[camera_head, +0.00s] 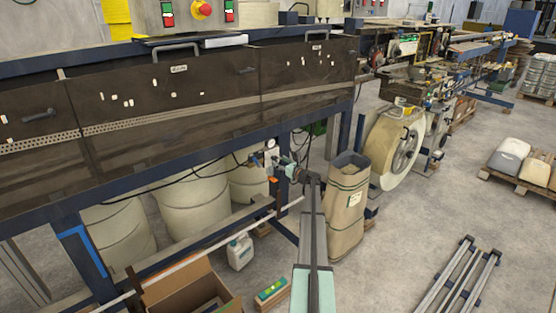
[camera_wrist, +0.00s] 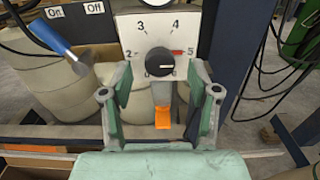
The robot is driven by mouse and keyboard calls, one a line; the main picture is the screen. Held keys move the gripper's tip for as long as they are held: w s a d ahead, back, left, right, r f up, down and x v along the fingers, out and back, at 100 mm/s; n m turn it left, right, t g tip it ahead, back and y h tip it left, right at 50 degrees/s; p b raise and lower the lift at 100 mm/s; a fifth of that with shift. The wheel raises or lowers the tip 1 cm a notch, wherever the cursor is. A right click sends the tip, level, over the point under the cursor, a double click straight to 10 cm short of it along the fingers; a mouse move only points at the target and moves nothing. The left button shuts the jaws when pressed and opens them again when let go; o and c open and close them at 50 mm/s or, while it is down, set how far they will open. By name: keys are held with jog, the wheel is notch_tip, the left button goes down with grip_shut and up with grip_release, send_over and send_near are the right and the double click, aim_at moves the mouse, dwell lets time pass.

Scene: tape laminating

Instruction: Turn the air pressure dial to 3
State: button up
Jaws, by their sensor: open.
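The air pressure dial is a round black knob (camera_wrist: 160,60) on a white panel (camera_wrist: 128,30) in the wrist view. My gripper (camera_wrist: 160,75) is open, with one green-grey finger on each side below and beside the knob. I cannot tell whether the fingers touch it. In the head view my gripper (camera_head: 290,168) is beside the small white dial unit (camera_head: 270,144) under the dark machine, and the knob's face is too small to read.
An orange part (camera_wrist: 162,118) hangs below the panel between the fingers. Two switch labels, On and Off, are at the upper left, near a blue lever (camera_wrist: 56,42). Black cables hang at the right. Large pale drums (camera_head: 185,185) and a tall brown bag (camera_head: 347,207) stand nearby.

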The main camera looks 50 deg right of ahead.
jog(key=shift+w+d, duration=0.15)
jog(key=shift+w, duration=0.85)
jog(key=c, duration=1.2)
jog(key=shift+o, duration=0.3)
jog(key=shift+f+n+b, duration=0.15)
jog(key=shift+n+b, duration=0.15)
jog(key=shift+b, duration=0.4)
